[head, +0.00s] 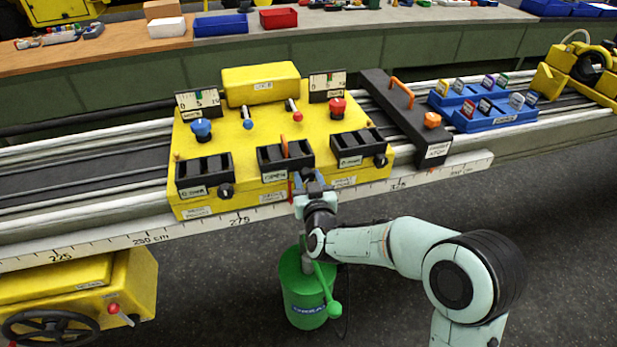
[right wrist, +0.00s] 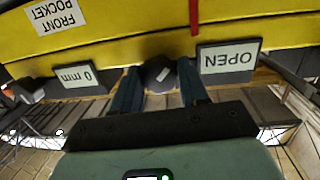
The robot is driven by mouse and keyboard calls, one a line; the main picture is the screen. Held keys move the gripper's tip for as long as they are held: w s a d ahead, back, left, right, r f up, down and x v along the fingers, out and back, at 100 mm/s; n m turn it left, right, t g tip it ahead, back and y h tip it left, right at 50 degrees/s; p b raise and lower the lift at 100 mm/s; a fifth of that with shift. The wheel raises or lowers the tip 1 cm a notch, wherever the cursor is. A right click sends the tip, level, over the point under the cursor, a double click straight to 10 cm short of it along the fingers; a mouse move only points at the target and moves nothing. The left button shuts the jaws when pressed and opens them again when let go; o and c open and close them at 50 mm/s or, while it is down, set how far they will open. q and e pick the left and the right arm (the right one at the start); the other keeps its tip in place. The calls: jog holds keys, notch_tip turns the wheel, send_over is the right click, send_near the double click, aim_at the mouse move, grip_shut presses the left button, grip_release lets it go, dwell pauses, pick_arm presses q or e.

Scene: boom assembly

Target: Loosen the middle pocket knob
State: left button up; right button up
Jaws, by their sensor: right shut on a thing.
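The yellow console (head: 235,116) sits on the rail and carries three black pockets on its front. The middle pocket (head: 284,155) has an orange upright piece in it. My right gripper (head: 308,178) is at the lower right corner of this pocket and hides its knob in the head view. In the right wrist view the dark round knob (right wrist: 160,73) is between the two fingers of my right gripper (right wrist: 160,88), which are shut on it. An OPEN label (right wrist: 229,60) is beside it, upside down in this view. My left gripper is not in view.
The left pocket knob (head: 226,190) and right pocket knob (head: 380,160) flank the middle one. A black stop block (head: 405,115) with orange handle and a blue tray (head: 480,115) are to the right. A green canister (head: 303,295) stands on the floor below my right gripper.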

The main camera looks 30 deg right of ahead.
jog(key=n, duration=0.3)
jog(key=shift+f+p, duration=0.1)
jog(key=shift+p, duration=0.3)
jog(key=shift+n+t+h+p, duration=0.3)
jog(key=shift+n+h, duration=0.1)
jog(key=shift+n, duration=1.6)
jog(key=o, duration=1.1)
jog(key=shift+c, duration=0.2)
jog(key=shift+s, duration=0.15)
jog(key=v, duration=1.3)
